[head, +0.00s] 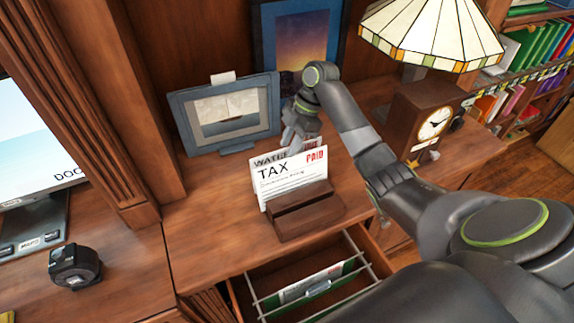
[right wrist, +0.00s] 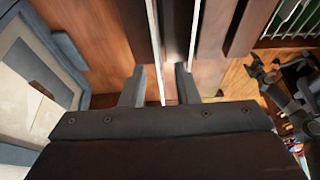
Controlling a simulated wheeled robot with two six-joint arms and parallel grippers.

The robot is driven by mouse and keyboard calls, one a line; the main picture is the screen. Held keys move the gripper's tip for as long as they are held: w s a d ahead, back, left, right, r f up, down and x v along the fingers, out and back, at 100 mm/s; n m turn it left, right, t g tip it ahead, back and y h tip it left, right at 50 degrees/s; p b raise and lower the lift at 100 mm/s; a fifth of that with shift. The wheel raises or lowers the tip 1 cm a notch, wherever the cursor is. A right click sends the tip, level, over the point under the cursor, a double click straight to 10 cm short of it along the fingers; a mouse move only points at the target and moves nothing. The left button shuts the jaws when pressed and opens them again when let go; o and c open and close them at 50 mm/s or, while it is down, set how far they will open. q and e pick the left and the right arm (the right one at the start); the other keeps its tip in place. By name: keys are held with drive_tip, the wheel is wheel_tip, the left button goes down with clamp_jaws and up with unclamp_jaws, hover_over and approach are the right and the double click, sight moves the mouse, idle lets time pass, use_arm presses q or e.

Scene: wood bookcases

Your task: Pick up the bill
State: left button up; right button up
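White bills stand upright in a dark wooden letter holder (head: 305,213) on the desk. The front bill (head: 287,183) reads TAX. Behind it is a bill reading WATER (head: 264,161), with a red PAID mark (head: 316,155) at the right. My right gripper (head: 292,138) is at the back of the bills, partly hidden by them. In the right wrist view my right gripper (right wrist: 160,87) has its fingers apart. One thin white sheet (right wrist: 153,35) is edge-on between them, with a gap on each side. Another sheet (right wrist: 195,30) is by the right finger.
A blue-grey picture frame (head: 225,112) stands left of my gripper; a sunset picture (head: 300,50) is behind. A clock (head: 432,122) and a lamp (head: 430,30) are at the right. An open drawer (head: 290,265) with files is below. A tape measure (head: 74,266) lies left.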

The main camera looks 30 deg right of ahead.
drive_tip(key=x, duration=0.4)
drive_tip(key=shift+f+p, duration=0.25)
drive_tip(key=shift+p, duration=0.15)
clamp_jaws()
